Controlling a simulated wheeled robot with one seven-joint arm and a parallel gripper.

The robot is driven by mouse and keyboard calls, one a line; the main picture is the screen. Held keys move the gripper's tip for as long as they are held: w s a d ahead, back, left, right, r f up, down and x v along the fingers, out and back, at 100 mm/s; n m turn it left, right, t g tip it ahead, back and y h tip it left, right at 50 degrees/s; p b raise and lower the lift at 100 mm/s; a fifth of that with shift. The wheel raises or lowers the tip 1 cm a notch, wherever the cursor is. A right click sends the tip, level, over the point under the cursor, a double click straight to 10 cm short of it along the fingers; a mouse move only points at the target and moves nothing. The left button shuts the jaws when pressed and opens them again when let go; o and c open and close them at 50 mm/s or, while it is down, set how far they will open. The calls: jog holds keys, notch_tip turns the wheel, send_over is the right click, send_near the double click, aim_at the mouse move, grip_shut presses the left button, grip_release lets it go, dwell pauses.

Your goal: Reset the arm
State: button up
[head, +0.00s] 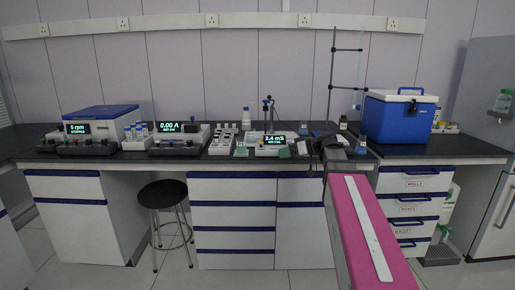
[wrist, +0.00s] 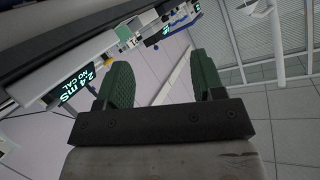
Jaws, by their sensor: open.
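My gripper (wrist: 160,75) shows in the wrist view with its two green fingers spread well apart. Nothing is held between them. In the head view my pink arm reaches from the lower right up to the bench front, and its dark end is in front of the meter reading 2.4 mS (head: 273,140). In the wrist view this meter's display (wrist: 78,88) is at the left, strongly tilted, beyond the fingers.
A black benchtop (head: 95,155) carries a 5 rpm unit (head: 77,129), a 0.00 A supply (head: 180,127), bottles, a stand (head: 331,85) and a blue cooler (head: 398,117). A black stool (head: 163,194) stands in front.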

jog(key=s+d+f+m+g+h, duration=0.1)
jog(key=s+f+m+h, duration=0.25)
jog(key=f, duration=0.75)
jog(key=s+d+f+m+g+h, duration=0.1)
jog(key=s+f+m+h, duration=0.25)
jog(key=f, duration=0.75)
jog(key=s+d+f+m+g+h, duration=0.1)
jog(key=s+d+f+h, duration=0.1)
jog(key=s+f, duration=0.3)
jog(key=s+d+f+m+g+h, duration=0.1)
jog(key=s+d+f+m+h, duration=0.1)
jog(key=s+f, duration=0.4)
notch_tip(320, 180, down, 3)
jog(key=shift+d+r+h, duration=0.1)
jog(key=shift+d+h, duration=0.55)
jog(key=shift+h, duration=0.45)
